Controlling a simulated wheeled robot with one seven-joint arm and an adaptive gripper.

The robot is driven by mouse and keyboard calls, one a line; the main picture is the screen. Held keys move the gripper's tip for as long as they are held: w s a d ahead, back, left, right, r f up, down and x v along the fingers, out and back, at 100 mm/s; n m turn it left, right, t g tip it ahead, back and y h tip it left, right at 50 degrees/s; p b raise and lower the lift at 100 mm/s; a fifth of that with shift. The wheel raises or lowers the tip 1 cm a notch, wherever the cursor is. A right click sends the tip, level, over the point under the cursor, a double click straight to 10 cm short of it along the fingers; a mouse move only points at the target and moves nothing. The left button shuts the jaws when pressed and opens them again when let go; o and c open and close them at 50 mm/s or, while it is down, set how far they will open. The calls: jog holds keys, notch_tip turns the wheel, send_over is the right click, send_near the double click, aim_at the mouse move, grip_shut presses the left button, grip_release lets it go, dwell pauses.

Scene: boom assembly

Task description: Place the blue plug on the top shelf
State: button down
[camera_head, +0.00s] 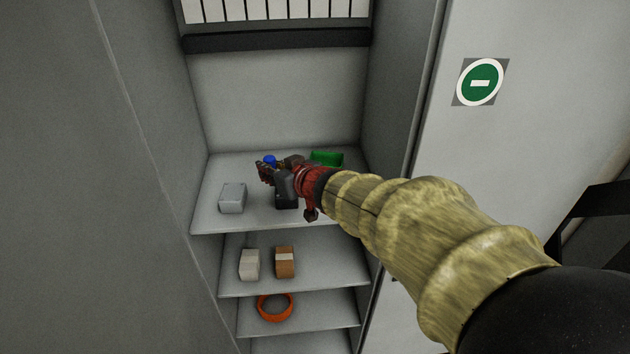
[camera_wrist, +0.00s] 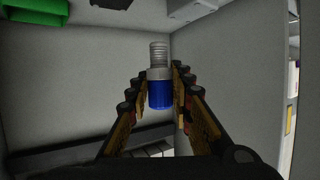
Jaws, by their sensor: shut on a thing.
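The blue plug (camera_wrist: 160,92) is between the two fingers of my gripper (camera_wrist: 160,88) in the wrist view. It has a blue body and a grey, ribbed metal end. My gripper is shut on it. In the head view the blue plug (camera_head: 270,159) shows as a small blue spot at the tip of my gripper (camera_head: 265,170). My gripper is over the top shelf (camera_head: 232,222), toward its middle. Whether the plug touches the shelf cannot be told.
On the top shelf are a grey box (camera_head: 232,197) at left, a black object (camera_head: 286,195) beside my gripper, and a green bin (camera_head: 327,158) at back right. Lower shelves hold a white block (camera_head: 249,264), a brown block (camera_head: 285,261) and an orange ring (camera_head: 275,307). Cabinet walls enclose both sides.

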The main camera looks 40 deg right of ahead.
jog(key=shift+s+a+f, duration=0.15)
jog(key=shift+s+f, duration=0.1)
jog(key=shift+f, duration=0.05)
jog(key=shift+w, duration=0.2)
jog(key=d+f+b+x, duration=0.1)
jog(key=b+x, duration=0.1)
jog(key=x, duration=0.7)
jog(key=b, duration=0.2)
send_over(263, 192)
jog(key=f, duration=0.4)
jog(key=shift+s+a+f, duration=0.2)
jog(key=shift+s, duration=0.15)
jog(key=f, duration=0.2)
jog(key=w+f, duration=0.1)
jog(key=shift+d+f, duration=0.15)
jog(key=shift+f, duration=0.2)
jog(key=shift+s+f, duration=0.1)
jog(key=shift+f, duration=0.05)
jog(key=shift+f+b, duration=0.25)
jog(key=shift+b, duration=0.2)
jog(key=c, duration=1.6)
grip_release()
